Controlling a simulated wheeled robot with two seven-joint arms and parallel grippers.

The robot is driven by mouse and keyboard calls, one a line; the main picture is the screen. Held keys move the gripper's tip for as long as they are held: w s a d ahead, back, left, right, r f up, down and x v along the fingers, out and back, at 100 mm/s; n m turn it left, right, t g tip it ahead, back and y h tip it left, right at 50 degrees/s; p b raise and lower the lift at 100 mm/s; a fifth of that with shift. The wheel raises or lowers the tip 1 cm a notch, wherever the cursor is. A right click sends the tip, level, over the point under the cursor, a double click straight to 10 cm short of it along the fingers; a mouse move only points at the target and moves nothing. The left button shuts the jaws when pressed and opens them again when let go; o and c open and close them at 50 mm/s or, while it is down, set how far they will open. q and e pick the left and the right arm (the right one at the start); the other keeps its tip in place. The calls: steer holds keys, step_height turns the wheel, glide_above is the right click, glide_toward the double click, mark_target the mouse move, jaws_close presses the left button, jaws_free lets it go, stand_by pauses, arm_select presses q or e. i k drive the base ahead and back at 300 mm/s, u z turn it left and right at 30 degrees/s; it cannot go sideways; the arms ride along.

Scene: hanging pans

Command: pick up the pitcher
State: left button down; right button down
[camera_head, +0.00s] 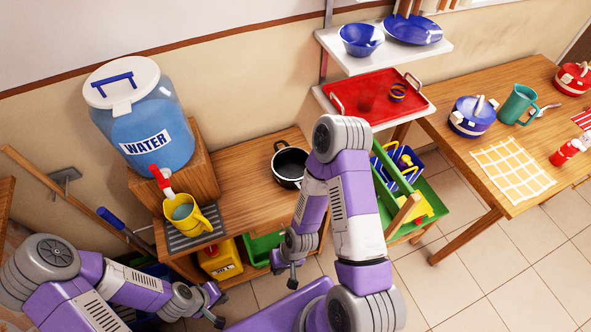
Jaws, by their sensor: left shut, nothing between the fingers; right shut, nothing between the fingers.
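A yellow pitcher (187,216) with a handle stands upright on a dark ribbed mat under the red tap of the water tank, with bluish water visible inside. A teal pitcher (515,107) stands on the right-hand table, between a blue pot and a fork. My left gripper (217,309) is shut and empty, low at the front, below the yellow pitcher in the picture. My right gripper (290,275) is shut and empty, in front of the low wooden bench and to the right of the yellow pitcher. Neither gripper touches a pitcher.
The blue water tank (147,125) stands on a wooden block behind the yellow pitcher. A black pan (289,165) sits on the bench. A red tray (372,96) lies on the lower shelf. A green rack (430,205) stands right of the bench. Tiled floor is clear at lower right.

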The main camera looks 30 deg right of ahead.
mark_target(183, 212)
steer(key=u, duration=1.5)
steer(key=k, duration=0.4)
steer(key=z, duration=2.1)
